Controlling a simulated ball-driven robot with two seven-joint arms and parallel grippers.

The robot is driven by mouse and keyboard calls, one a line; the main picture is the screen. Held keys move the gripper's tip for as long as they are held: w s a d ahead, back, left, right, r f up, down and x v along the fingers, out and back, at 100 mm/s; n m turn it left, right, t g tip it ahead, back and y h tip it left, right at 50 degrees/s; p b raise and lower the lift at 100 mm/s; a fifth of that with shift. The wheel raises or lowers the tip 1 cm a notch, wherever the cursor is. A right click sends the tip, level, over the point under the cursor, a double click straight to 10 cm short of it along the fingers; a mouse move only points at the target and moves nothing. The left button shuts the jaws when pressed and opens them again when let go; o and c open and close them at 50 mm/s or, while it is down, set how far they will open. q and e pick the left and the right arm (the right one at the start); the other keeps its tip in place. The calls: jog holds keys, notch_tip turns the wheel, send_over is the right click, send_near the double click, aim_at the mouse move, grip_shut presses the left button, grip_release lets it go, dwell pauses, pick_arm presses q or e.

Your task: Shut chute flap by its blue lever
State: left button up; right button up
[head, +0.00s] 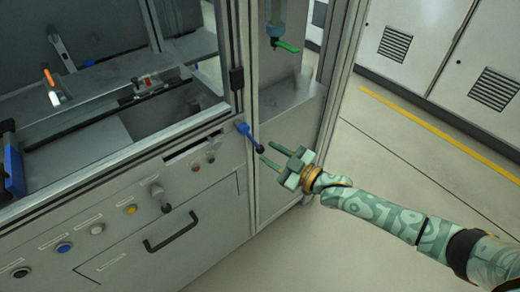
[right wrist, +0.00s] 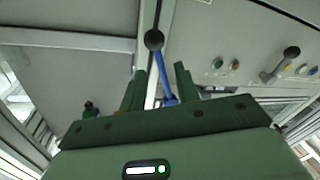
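The blue lever (head: 246,132) sticks out from the machine's front near its right corner post and ends in a black ball knob (head: 260,149). In the right wrist view the blue lever (right wrist: 164,72) shows between my two fingers, with its black knob (right wrist: 153,40) beyond the fingertips. My right gripper (head: 265,152) is open, its fingertips close to the knob, one on each side of it in the head view. I cannot tell whether either finger touches the lever. I cannot make out the chute flap clearly. My left gripper is not in view.
The machine's front panel carries a dark drawer handle (head: 171,231), a grey-black lever (head: 160,197) and several coloured buttons. A green-handled valve (head: 287,46) hangs above, behind the corner post. The floor (head: 400,150) to the right is clear, with a yellow line.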

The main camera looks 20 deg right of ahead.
aim_at(258, 146)
jog(key=b+x, duration=0.1)
jog(key=x, duration=0.3)
jog(key=shift+w+a, duration=0.1)
grip_shut()
